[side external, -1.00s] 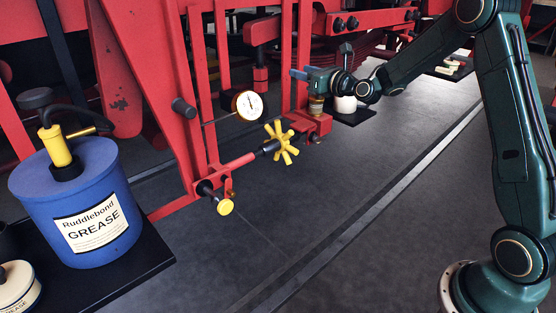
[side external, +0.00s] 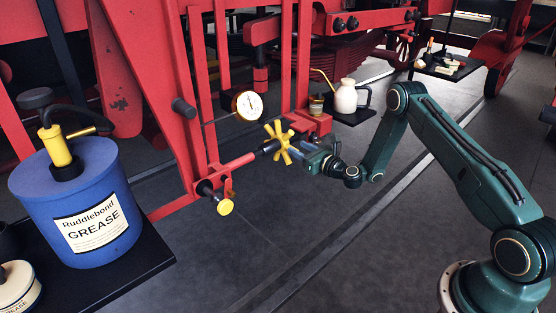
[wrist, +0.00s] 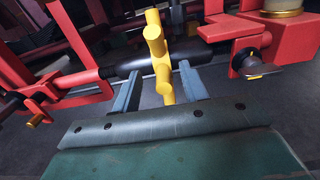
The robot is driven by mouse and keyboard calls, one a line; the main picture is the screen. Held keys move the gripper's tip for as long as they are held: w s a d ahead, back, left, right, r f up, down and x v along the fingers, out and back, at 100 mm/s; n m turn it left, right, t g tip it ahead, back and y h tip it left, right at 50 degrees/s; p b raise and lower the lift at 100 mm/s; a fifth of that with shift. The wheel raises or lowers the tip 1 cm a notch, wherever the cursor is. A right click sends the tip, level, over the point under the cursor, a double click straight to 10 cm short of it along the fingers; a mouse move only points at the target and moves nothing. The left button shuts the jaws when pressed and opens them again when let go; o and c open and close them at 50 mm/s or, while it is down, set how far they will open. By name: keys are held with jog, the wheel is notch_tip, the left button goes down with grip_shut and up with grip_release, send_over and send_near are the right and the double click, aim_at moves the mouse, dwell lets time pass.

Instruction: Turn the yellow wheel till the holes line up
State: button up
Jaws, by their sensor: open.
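In the wrist view the yellow wheel (wrist: 158,55) is seen nearly edge-on, with one spoke reaching down between my fingers. My gripper (side external: 299,149) is at the wheel's right side, its fingers pointing at it. In the wrist view my gripper (wrist: 158,85) is open, one blue-grey finger on each side of the yellow spoke, with gaps visible. I cannot make out the holes in either view.
A dial gauge (side external: 249,104) sits above left of the wheel. A yellow-capped knob (side external: 225,206) is below left. A cream oil can (side external: 346,98) stands behind on a dark shelf. A blue grease drum (side external: 72,205) is at left. The floor (side external: 300,225) below is clear.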

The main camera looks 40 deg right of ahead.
aim_at(288, 160)
notch_tip(288, 160, down, 7)
jog(key=shift+f, duration=0.2)
jog(key=shift+w, duration=0.25)
jog(key=shift+w, duration=2.8)
grip_shut()
jog(key=shift+s+d+r, duration=0.1)
jog(key=shift+s+r, duration=0.3)
jog(key=shift+r, duration=0.3)
jog(key=shift+s+a+r, duration=0.1)
jog(key=shift+s+r, duration=0.3)
jog(key=shift+r, duration=0.25)
jog(key=shift+s+d+r, duration=0.1)
jog(key=shift+s+r, duration=0.3)
jog(key=shift+r, duration=0.3)
